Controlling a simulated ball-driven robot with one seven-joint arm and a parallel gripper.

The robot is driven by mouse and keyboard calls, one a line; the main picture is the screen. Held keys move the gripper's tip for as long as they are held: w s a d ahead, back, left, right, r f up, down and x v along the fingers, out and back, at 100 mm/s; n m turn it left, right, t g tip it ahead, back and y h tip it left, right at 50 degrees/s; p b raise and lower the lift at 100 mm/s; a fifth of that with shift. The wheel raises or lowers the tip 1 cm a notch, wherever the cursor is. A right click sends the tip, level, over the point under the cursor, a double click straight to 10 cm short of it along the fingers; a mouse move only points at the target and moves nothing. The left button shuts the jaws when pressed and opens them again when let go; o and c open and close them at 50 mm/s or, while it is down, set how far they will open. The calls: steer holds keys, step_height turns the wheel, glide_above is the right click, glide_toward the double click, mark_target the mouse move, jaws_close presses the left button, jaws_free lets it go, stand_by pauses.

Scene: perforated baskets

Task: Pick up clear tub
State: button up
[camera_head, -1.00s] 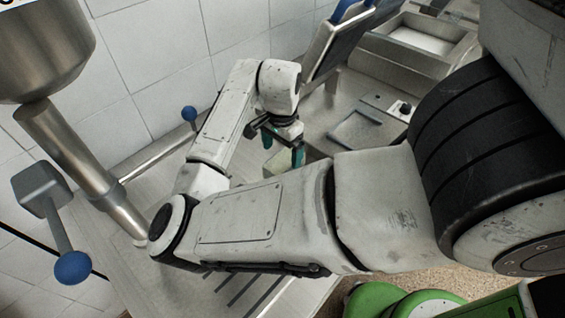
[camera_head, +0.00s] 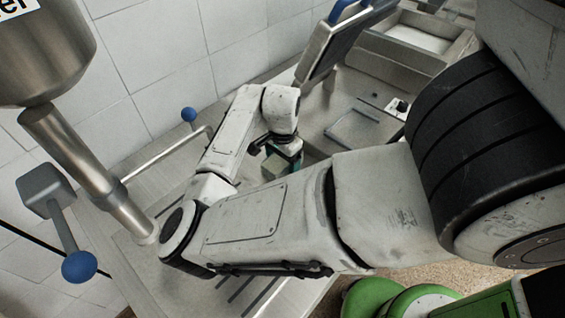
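My gripper (camera_head: 283,160) is low over the steel worktop, past the bend of my arm. Its teal fingers are down at a small pale, greenish, see-through thing (camera_head: 276,168), which looks like the clear tub. My forearm and the fingers hide most of it. The fingers stand apart on either side of it, but I cannot tell whether they touch it.
A steel worktop (camera_head: 140,262) runs along a white tiled wall. A steel machine with a spout (camera_head: 70,150) and blue-knobbed levers (camera_head: 80,266) stands at the left. A tilted screen (camera_head: 330,50) and a square recessed plate (camera_head: 353,125) are behind the gripper.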

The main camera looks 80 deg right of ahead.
steer(key=c, duration=0.9)
steer(key=shift+r, duration=0.15)
steer(key=shift+r+b, duration=0.35)
steer(key=shift+r, duration=0.2)
steer(key=s+a+r, duration=0.2)
steer(key=a+r, duration=0.2)
steer(key=s+a+r+b, duration=0.1)
steer(key=s+a+r, duration=0.1)
steer(key=a+r, duration=0.1)
steer(key=s+a+r+b, duration=0.1)
steer(key=s+a+r, duration=0.1)
steer(key=a+r, duration=0.2)
steer(key=shift+s+a+r, duration=0.35)
steer(key=shift+a, duration=0.3)
